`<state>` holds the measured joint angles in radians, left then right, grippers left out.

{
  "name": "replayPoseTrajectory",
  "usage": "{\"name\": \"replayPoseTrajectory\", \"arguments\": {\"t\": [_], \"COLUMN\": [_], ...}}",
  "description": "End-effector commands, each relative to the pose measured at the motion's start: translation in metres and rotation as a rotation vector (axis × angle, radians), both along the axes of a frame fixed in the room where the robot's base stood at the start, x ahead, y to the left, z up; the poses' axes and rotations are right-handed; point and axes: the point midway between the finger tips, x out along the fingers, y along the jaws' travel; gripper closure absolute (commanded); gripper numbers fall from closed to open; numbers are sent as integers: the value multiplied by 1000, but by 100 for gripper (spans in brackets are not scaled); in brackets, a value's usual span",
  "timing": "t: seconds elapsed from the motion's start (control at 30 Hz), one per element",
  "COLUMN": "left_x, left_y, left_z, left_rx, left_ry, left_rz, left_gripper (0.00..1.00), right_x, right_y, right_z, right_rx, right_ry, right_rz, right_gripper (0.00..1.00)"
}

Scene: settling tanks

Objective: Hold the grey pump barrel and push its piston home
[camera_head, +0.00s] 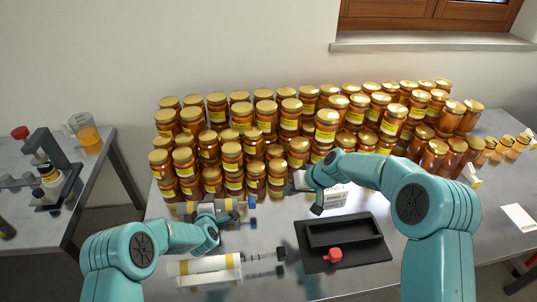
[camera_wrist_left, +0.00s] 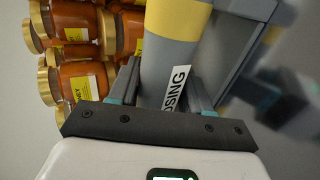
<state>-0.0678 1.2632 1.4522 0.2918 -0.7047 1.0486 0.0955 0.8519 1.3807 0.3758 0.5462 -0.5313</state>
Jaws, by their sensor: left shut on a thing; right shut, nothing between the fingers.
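The grey pump barrel (camera_head: 209,207) with a yellow band lies across my left gripper, left of centre in the head view. In the left wrist view the grey barrel (camera_wrist_left: 165,68) stands between the fingers of my left gripper (camera_wrist_left: 160,90), beside a label with letters ending "OSING". The left gripper is shut on the barrel. A dark blue piston end (camera_head: 252,202) sticks out at the barrel's right. My right gripper (camera_head: 297,182) is shut and empty, to the right of the piston end and apart from it. Its fingertips are partly hard to make out.
Many honey jars (camera_head: 290,120) stand stacked close behind. A white-and-yellow syringe (camera_head: 208,265) lies in front of the barrel. A black tray (camera_head: 372,253) with a red knob (camera_head: 335,254) and a small white box (camera_head: 338,196) are to the right. A side table (camera_head: 80,150) stands left across a gap.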

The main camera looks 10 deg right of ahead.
Motion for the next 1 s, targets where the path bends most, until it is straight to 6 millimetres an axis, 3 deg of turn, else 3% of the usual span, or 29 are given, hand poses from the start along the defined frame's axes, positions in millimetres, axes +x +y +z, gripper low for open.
{"name": "replayPoseTrajectory", "arguments": {"t": [0.17,0.2,0.27,0.67,1.0], "left_x": [0,0,0,-6,-65], "left_y": [0,0,0,0,2], "left_z": [-1,-1,-1,4,34], "left_rx": [1,1,1,1,1], "left_ry": [1,1,1,0,1], "left_rz": [0,0,0,0,-2], "left_gripper": [94,38,22,22,22], "right_x": [0,0,0,0,0], "right_y": [0,0,0,0,0], "right_z": [0,0,0,0,0], "right_rx": [0,0,0,0,0], "right_ry": [0,0,0,-1,-1], "right_rz": [0,0,0,0,0], "right_gripper": [100,100,100,100,100]}}
